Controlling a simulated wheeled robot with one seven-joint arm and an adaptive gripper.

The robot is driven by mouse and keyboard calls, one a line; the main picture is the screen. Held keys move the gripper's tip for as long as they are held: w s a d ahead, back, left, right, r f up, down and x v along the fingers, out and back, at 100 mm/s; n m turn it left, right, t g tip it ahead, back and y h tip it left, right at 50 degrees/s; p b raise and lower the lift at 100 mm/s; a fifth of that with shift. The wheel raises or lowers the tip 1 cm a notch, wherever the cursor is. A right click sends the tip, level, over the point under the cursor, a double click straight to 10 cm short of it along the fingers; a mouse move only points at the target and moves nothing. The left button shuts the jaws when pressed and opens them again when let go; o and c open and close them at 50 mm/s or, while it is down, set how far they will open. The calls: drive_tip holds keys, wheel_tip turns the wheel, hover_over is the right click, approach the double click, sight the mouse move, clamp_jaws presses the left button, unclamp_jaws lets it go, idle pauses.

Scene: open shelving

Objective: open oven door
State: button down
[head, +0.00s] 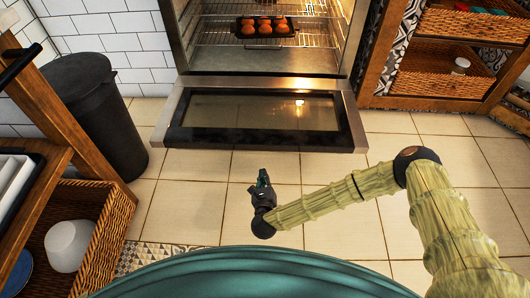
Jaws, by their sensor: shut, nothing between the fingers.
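The oven (180,37) stands at the back centre with its inside showing. Its door (255,117) is hinged down and lies low in front of the oven, with a glass pane framed in metal and a dark strip along its front edge. My gripper (263,176) is shut and empty over the floor tiles, in front of the door's front edge and apart from it in the picture. The fingers are small in this view.
A dark tray with several round brown items (264,28) sits on a wire rack inside the oven. A dark bin (98,120) stands left of the door. Wooden shelving with wicker baskets flanks both sides, including a right basket (432,80). Tiled floor (195,195) is clear before the door.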

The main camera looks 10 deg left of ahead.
drive_tip(key=w+a+m+g+b, duration=0.1)
drive_tip(key=w+m+b, duration=0.2)
drive_tip(key=w, duration=0.5)
drive_tip(key=shift+a+r+m+g+h, duration=0.15)
drive_tip(key=shift+r+m+g+h, duration=0.2)
drive_tip(key=shift+m, duration=0.25)
idle(0.4)
drive_tip(key=shift+w, duration=0.1)
